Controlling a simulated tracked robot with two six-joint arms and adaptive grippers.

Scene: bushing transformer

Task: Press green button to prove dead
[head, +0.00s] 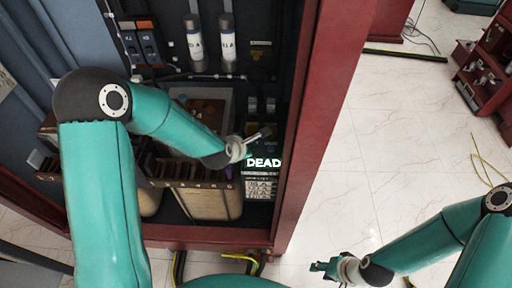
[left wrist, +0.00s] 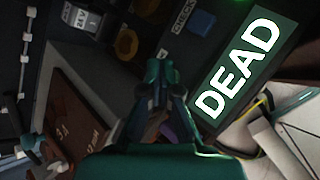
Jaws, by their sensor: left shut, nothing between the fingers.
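A lit display (head: 263,162) reads "DEAD" in white letters, low on the right inside the cabinet. In the left wrist view the same display (left wrist: 238,66) is large, green and tilted. My left gripper (head: 262,133) is just above the display in the head view, in front of the dark panel. In the left wrist view the left gripper (left wrist: 160,72) is shut and empty, pointing at the panel beside the display. No green button shows clearly; the gripper may hide it. My right gripper (head: 322,267) is outside the cabinet over the floor, too small to tell its opening.
The cabinet's red frame (head: 318,110) stands right of my left gripper. A "CHECK" label (left wrist: 183,14) is beside the display. A red rack (head: 487,65) stands far right. Pale floor (head: 385,135) between is mostly clear.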

